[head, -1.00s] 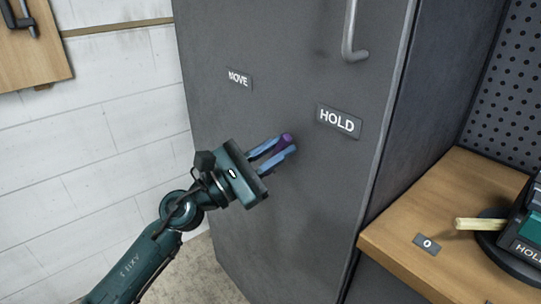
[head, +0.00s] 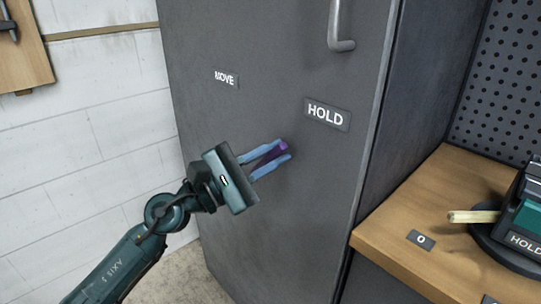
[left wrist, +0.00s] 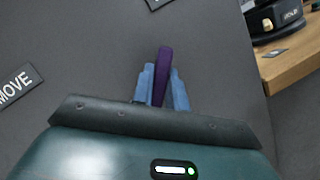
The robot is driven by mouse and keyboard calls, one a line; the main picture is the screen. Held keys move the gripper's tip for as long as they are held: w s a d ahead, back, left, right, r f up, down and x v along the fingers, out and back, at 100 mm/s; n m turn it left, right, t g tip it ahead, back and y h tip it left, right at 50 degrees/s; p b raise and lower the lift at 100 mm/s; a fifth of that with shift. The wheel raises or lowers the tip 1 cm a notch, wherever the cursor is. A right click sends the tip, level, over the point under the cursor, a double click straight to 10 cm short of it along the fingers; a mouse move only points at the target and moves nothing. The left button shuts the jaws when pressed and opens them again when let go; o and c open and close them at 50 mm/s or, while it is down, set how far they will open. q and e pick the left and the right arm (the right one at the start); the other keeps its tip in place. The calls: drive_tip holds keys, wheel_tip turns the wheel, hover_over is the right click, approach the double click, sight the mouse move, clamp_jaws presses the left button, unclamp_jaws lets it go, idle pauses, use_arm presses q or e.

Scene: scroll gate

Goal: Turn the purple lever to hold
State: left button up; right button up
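The purple lever (head: 270,156) stands out from the dark grey cabinet door, below and between the MOVE plate (head: 226,79) and the HOLD plate (head: 327,114). My left gripper (head: 284,150) has its blue fingers on both sides of the lever and appears closed on it. In the left wrist view the lever (left wrist: 163,75) sits between the fingertips (left wrist: 162,76), with little or no gap. The MOVE plate (left wrist: 17,86) shows there at left, and part of a plate shows at the top edge. The lever's base is hidden. My right gripper is not in view.
A grey handle (head: 336,30) is on the door above HOLD. A wooden bench (head: 420,215) at right carries a green and black device (head: 525,215) with a pale rod (head: 474,216) and a "0" plate. A white block wall is at left.

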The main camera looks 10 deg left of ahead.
use_arm(q)
drive_tip(key=o, duration=0.4)
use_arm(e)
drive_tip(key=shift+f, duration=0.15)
use_arm(q)
drive_tip(key=shift+o, duration=0.2)
